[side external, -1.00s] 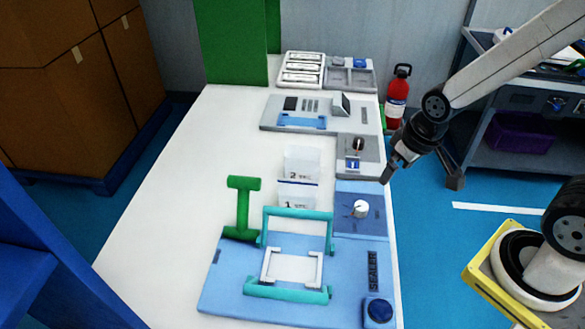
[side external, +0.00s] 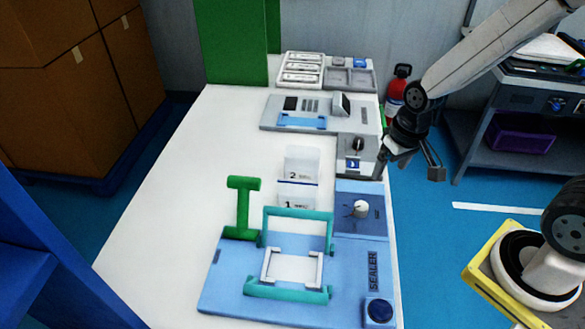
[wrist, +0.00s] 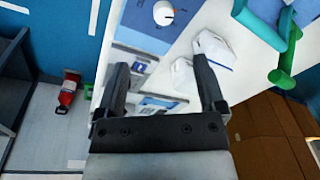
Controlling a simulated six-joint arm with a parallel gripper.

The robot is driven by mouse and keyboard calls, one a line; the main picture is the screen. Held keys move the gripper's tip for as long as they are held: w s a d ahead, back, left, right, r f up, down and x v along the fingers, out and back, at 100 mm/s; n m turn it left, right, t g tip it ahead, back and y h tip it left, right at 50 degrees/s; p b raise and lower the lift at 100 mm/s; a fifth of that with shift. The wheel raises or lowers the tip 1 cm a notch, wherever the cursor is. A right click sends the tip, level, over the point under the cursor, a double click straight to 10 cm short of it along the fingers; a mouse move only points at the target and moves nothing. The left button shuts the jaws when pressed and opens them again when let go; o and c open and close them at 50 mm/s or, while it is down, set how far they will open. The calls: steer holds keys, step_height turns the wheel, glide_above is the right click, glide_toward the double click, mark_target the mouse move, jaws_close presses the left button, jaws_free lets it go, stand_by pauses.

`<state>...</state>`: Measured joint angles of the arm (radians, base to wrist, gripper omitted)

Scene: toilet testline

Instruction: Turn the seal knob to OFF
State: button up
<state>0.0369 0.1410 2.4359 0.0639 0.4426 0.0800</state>
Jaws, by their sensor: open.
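The white seal knob (side external: 361,208) stands on a blue panel (side external: 347,225) at the counter's right edge, behind the blue sealer (side external: 225,285). My gripper (side external: 407,170) is open and empty, above and behind the knob, by the counter's right edge. Its two fingers are wide apart in the wrist view (wrist: 160,72), and the knob lies beyond the fingertips, untouched.
A grey panel with a black knob (side external: 358,145) is close to my gripper. Two white pouches (side external: 301,163) stand left of the blue panel. The sealer has a teal frame (side external: 297,216) and a green handle (side external: 243,205). A red extinguisher (side external: 397,92) stands behind.

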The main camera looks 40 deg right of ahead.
mark_target(362, 205)
steer(key=w+d+f+m+g+y, duration=0.2)
steer(key=w+f+m+g+y, duration=0.1)
steer(key=w+f+m, duration=0.3)
step_height(362, 205, down, 4)
steer(key=shift+w+r+m+g, duration=0.3)
steer(key=shift+m+g, duration=0.4)
steer(key=shift+m, duration=0.3)
steer(key=shift+d+f, duration=0.1)
steer(key=shift+x, duration=3.85)
steer(key=shift+w, duration=0.1)
jaws_close()
